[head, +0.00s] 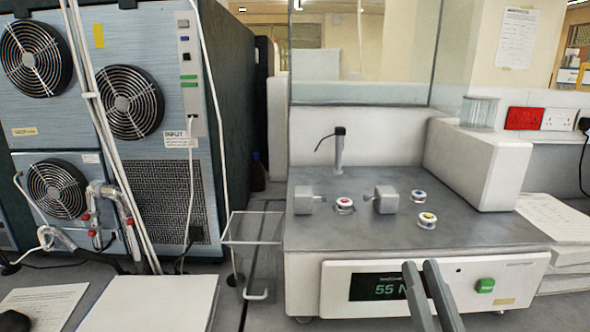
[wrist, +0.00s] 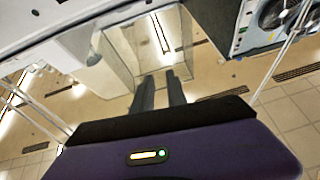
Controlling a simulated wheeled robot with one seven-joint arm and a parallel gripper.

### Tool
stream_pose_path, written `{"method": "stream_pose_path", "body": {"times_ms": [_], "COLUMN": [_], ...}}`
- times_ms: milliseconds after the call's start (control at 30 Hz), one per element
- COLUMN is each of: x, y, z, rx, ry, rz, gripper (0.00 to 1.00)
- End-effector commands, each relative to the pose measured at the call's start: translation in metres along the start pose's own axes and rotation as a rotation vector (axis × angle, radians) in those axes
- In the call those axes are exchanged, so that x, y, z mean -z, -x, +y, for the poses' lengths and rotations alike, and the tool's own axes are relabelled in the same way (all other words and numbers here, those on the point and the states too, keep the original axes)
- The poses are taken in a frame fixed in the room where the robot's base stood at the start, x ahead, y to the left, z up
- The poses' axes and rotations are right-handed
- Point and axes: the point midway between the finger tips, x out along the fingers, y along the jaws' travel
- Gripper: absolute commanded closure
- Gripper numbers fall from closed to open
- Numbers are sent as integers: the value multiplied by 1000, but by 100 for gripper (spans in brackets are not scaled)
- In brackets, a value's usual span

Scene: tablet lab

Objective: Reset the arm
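My gripper (head: 421,264) shows at the lower middle of the head view as two dark grey fingers, in front of the tester's front panel. In the wrist view my gripper (wrist: 159,77) points away from the camera, with a narrow empty gap between its fingers. It is open by a small amount and holds nothing. The white tablet tester (head: 395,238) has a grey top and a display (head: 378,287) reading "55 N", partly hidden by a finger. A round red-marked piece (head: 344,204) sits between two grey blocks, the left block (head: 304,199) and right block (head: 386,199).
A blue-marked piece (head: 419,196) and a yellow-marked piece (head: 427,219) lie on the tester's top. A thin post (head: 339,152) stands behind them. A clear tray (head: 255,232) is at the tester's left side. A fan-cooled cabinet (head: 100,110) fills the left; papers (head: 555,215) lie right.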

Motion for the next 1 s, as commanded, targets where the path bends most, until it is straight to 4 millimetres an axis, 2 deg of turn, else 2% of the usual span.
{"method": "stream_pose_path", "body": {"times_ms": [33, 200, 400, 900, 1000], "x": [-10, -30, -44, -55, -55], "y": [22, 84, 158, 338, 366], "z": [2, 5, 8, 10, 10], "rx": [0, 1, -4, -56, -67], "ry": [12, 48, 72, 54, 51], "rz": [-30, -107, -215, -621, -698], "gripper": [82, 82, 82, 82, 82]}}
